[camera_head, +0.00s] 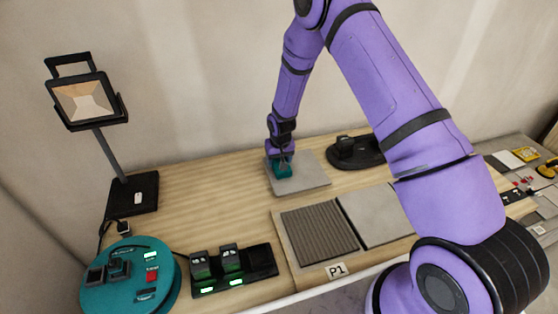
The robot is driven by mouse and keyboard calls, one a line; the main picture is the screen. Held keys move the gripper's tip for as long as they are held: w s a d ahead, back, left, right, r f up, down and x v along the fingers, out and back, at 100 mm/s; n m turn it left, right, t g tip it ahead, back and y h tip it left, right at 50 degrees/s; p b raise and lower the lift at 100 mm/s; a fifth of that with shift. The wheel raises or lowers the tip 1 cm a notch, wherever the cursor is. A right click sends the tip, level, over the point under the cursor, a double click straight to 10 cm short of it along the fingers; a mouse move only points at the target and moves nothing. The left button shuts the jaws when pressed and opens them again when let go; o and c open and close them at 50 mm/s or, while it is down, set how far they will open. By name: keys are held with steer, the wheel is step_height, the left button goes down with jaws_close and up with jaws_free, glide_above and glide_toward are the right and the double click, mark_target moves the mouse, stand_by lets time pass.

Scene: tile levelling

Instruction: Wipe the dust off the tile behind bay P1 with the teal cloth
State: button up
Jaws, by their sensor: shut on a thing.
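A grey tile (308,177) lies on the wooden bench behind bay P1. Bay P1 (319,233) has a ribbed, combed grey surface and a label (337,270) at its front edge. My gripper (282,163) is over the left part of the tile, pointing down. It is shut on the teal cloth (281,169), which appears to be against the tile's top. The fingertips are mostly hidden by the cloth and the wrist. No dust can be made out at this size.
A smooth grey tile (372,217) lies right of P1, partly behind my arm. A black device (357,150) stands right of the wiped tile. A work lamp (86,102), a teal round station (128,278) and a black charger-like tray (234,269) are on the left. Bare bench (215,190) lies between.

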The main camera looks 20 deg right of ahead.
steer(key=shift+w, duration=0.7)
steer(key=shift+r, duration=4.05)
steer(key=shift+d, duration=0.15)
